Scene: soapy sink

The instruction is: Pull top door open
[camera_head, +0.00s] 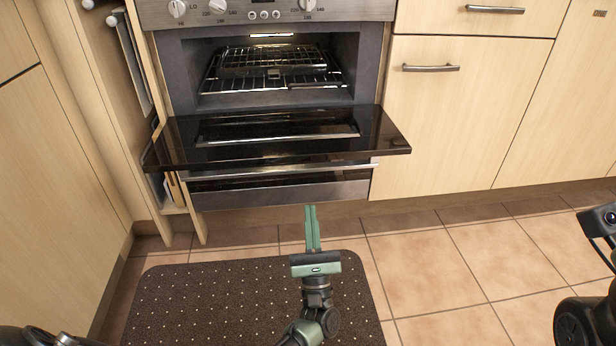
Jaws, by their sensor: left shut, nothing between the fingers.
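The oven's top door (200,140) is folded down and sticks out toward me, dark and glossy, roughly level. The oven cavity (270,75) behind it is exposed, with metal racks and a light inside. My left gripper (312,212) points forward just in front of the oven, below the handle bar in the picture. Its green fingers are together with nothing between them, and it looks apart from the door. My right arm shows only partly at the right edge; its fingertips are not visible.
A dark dotted mat (210,300) lies on the tiled floor (440,265). Wooden cabinets with metal handles (430,68) stand right of the oven. A narrow open pull-out (130,70) stands at its left, close to the door. Floor at the right is clear.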

